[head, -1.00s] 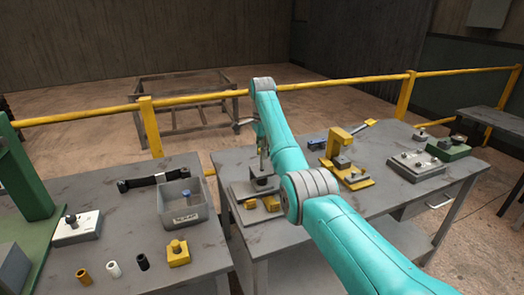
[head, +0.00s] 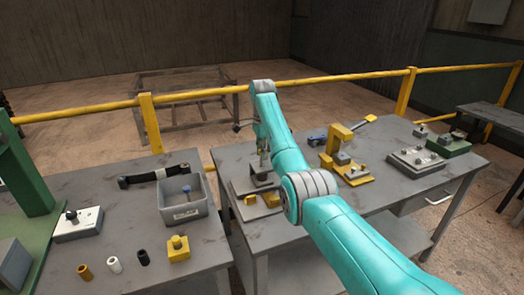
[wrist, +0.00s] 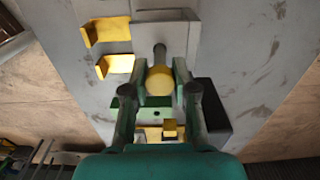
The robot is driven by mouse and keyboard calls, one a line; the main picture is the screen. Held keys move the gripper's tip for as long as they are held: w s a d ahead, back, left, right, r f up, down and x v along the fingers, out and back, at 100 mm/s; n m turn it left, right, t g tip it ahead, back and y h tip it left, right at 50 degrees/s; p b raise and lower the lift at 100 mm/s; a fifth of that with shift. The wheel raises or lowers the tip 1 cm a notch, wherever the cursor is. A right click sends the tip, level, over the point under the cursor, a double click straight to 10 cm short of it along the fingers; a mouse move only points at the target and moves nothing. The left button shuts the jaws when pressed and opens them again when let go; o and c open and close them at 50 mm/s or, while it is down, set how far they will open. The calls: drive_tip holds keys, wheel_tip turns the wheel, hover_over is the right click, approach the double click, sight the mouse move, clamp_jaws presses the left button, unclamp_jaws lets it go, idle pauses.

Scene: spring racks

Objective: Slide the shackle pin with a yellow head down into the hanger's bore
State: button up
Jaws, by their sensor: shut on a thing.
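My gripper (wrist: 160,88) is shut on the shackle pin, whose round yellow head (wrist: 160,78) sits between the fingertips in the wrist view. A grey shank end shows just beyond the head. A grey block fixture (wrist: 118,35), which seems to be the hanger, lies below and beyond the fingertips. In the head view my gripper (head: 262,158) is upright just above this fixture (head: 262,181) on the right table. The bore is hidden, and I cannot tell whether the pin's tip is in it.
Yellow blocks (head: 270,200) stand at the fixture's front. A yellow C-shaped stand (head: 336,145) is to the right, with a grey plate (head: 415,162) farther right. A grey bin (head: 183,213) and several small sleeves (head: 114,265) are on the left table.

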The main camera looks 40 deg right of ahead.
drive_tip(key=shift+f, duration=1)
drive_tip(key=o, duration=1.5)
drive_tip(key=shift+r, duration=0.1)
drive_tip(key=shift+r, duration=3.4)
